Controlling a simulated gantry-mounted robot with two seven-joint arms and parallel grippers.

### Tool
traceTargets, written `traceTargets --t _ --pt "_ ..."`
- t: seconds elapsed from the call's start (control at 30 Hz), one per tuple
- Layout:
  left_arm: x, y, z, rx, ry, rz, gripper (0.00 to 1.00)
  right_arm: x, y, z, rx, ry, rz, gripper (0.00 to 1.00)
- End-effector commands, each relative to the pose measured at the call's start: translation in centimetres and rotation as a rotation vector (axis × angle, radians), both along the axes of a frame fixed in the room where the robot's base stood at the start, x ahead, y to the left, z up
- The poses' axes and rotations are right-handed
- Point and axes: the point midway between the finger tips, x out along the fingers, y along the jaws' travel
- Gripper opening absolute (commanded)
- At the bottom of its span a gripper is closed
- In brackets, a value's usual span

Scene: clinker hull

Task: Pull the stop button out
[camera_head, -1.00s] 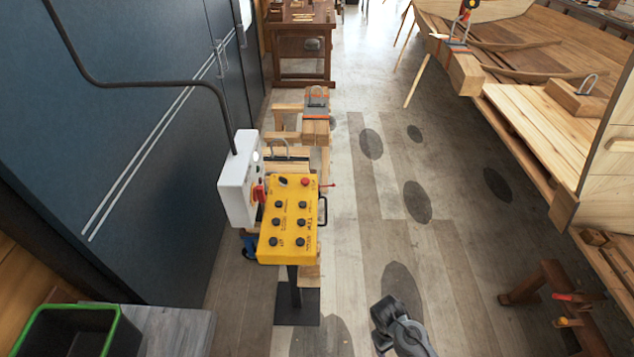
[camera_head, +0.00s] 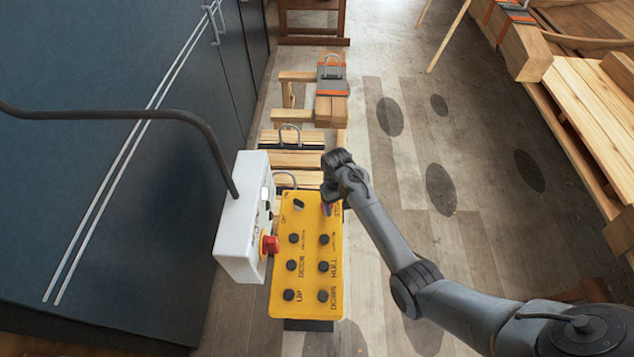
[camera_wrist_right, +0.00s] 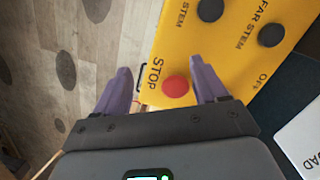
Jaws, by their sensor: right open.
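The red stop button (camera_wrist_right: 175,86) shows in the wrist view on the yellow control panel (camera_head: 308,282), beside the printed word STOP. In the head view my right gripper (camera_head: 328,207) is over the panel's far right corner and hides the button. In the wrist view the purple fingers of my right gripper (camera_wrist_right: 163,84) are open, and the button appears between them, nearer the right finger. I cannot tell how deep the fingers are around it. My left gripper is not in view.
Several black knobs (camera_head: 323,266) stand on the panel. A white box (camera_head: 236,238) with a red and yellow switch (camera_head: 269,245) stands close on its left. A dark blue cabinet (camera_head: 80,190) fills the left. Wooden trestles (camera_head: 332,105) stand behind. Floor is open to the right.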

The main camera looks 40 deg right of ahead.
Motion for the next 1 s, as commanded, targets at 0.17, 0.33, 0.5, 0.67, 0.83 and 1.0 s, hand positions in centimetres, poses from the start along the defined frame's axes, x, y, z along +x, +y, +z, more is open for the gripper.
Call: traceTargets --t 0.17,0.33,0.5,0.67,0.83,1.0 --pt "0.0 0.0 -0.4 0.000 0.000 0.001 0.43 4.2 -0.1 4.4 0.004 -0.092 -0.005 0.72" --pt "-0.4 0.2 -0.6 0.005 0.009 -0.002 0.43 5.9 -0.1 6.0 0.004 -0.129 -0.005 0.72" --pt "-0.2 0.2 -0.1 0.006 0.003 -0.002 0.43 6.0 -0.1 4.6 0.003 -0.132 -0.005 0.72" --pt "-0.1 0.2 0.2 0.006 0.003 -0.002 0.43 6.0 -0.1 2.1 0.002 -0.131 -0.005 0.72" --pt "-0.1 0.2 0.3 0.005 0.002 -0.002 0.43 6.0 -0.1 -0.7 0.002 -0.132 -0.005 0.72" --pt "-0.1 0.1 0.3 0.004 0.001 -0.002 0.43 6.0 -0.1 -2.8 0.003 -0.132 -0.006 0.72"
